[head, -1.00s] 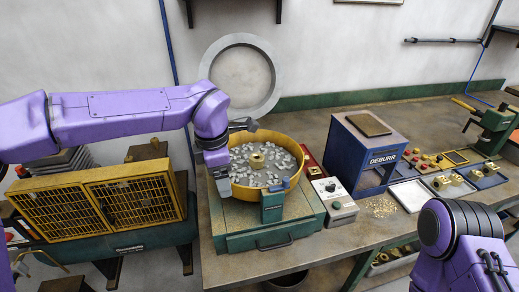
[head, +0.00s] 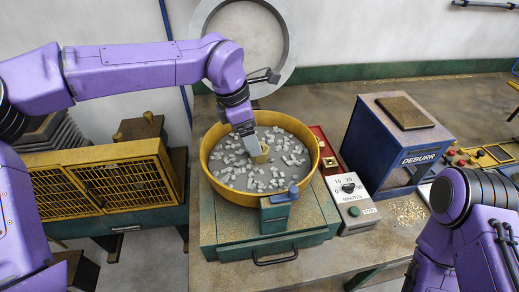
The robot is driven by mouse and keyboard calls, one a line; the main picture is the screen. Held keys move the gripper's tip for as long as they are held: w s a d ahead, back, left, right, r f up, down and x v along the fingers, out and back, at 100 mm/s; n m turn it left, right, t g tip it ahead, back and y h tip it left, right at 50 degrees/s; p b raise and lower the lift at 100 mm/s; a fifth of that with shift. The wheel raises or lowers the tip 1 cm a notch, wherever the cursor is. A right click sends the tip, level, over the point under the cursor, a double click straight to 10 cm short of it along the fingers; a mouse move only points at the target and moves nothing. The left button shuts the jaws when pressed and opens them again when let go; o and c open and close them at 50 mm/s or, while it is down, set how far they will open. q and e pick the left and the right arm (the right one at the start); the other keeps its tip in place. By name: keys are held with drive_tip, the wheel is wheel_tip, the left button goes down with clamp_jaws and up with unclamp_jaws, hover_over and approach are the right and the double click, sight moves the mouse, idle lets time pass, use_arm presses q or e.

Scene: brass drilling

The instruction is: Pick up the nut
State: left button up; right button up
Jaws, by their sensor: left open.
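The brass nut (head: 262,155) sits near the middle of a round yellow-rimmed bowl (head: 213,178), among many small pale pieces of media. My left gripper (head: 257,156) reaches down into the bowl, right at the nut, and covers part of it. It is open; whether its fingers touch the nut cannot be told from this view. My right arm comes in at the lower right, and its gripper is out of the picture.
The bowl stands on a green machine base (head: 215,235). A timer box (head: 350,195) and the blue DEBURR machine (head: 385,150) stand to its right. A large grey ring (head: 284,75) leans on the wall behind.

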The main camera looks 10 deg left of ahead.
sight(264, 157)
use_arm(q)
drive_tip(key=x, duration=0.1)
drive_tip(key=p+x, duration=0.1)
drive_tip(key=x, duration=0.3)
drive_tip(key=shift+w+d, duration=0.15)
drive_tip(key=shift+w, duration=0.15)
drive_tip(key=shift+s, duration=0.2)
drive_tip(key=shift+w, duration=0.1)
drive_tip(key=c, duration=1.5)
drive_tip(key=shift+o, duration=0.2)
